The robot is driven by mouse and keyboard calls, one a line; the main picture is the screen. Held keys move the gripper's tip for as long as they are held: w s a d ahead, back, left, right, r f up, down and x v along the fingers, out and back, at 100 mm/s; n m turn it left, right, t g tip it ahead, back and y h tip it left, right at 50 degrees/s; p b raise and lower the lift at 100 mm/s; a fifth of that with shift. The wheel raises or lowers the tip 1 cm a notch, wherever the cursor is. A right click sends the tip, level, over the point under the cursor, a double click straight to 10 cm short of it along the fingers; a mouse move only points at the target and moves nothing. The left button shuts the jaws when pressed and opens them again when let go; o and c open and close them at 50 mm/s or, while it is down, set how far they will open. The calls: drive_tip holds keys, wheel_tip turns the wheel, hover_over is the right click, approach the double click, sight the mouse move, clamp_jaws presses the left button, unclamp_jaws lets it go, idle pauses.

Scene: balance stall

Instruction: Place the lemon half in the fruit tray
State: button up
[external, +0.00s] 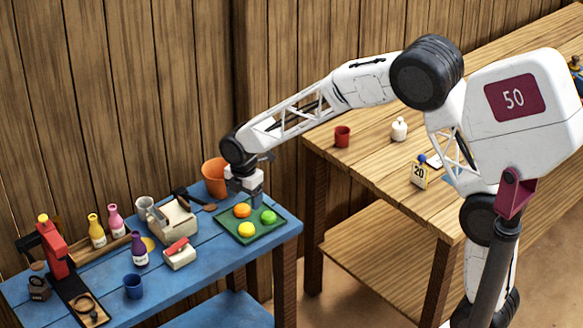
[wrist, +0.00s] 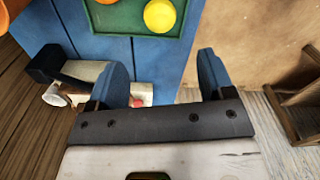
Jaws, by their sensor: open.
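The green fruit tray (external: 225,225) lies on the right end of the blue table. In it are an orange fruit (external: 242,210), a yellow fruit (external: 246,230) and a green fruit (external: 268,217). A flat yellow piece (external: 149,244), perhaps the lemon half, shows partly behind the purple bottle; its shape is hard to tell. My gripper (external: 244,199) is above the tray's back edge. In the wrist view my gripper (wrist: 160,62) is open, with nothing between its blue fingers. The tray (wrist: 125,17) and the yellow fruit (wrist: 160,15) show at the top there.
An orange pot (external: 214,176) stands just left of my gripper. A cream scale-like device (external: 172,222), a red-topped box (external: 180,253), bottles (external: 97,231), a blue cup (external: 133,287) and a red stand (external: 52,250) crowd the left. The blue tabletop's front right (external: 215,263) is clear.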

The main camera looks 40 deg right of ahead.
drive_tip(key=shift+r, duration=0.65)
idle(0.4)
drive_tip(key=s+d+r+m+t, duration=0.1)
drive_tip(key=s+d+r+m, duration=0.5)
drive_tip(key=s, duration=0.3)
drive_tip(key=s+d+r+m, duration=0.3)
drive_tip(key=s+d+r, duration=0.3)
drive_tip(key=s+r, duration=0.2)
drive_tip(key=s+d+m, duration=0.3)
drive_tip(key=s+m, duration=0.1)
drive_tip(key=s, duration=0.4)
drive_tip(key=s+d+r+m+t, duration=0.1)
drive_tip(key=s+d+m, duration=0.2)
drive_tip(key=s, duration=0.6)
drive_tip(key=s+d+r+m, duration=0.1)
drive_tip(key=s+d+m, duration=0.2)
drive_tip(key=s+m, duration=0.2)
drive_tip(key=s, duration=0.3)
drive_tip(key=shift+s+t, duration=0.25)
drive_tip(key=shift+t, duration=0.05)
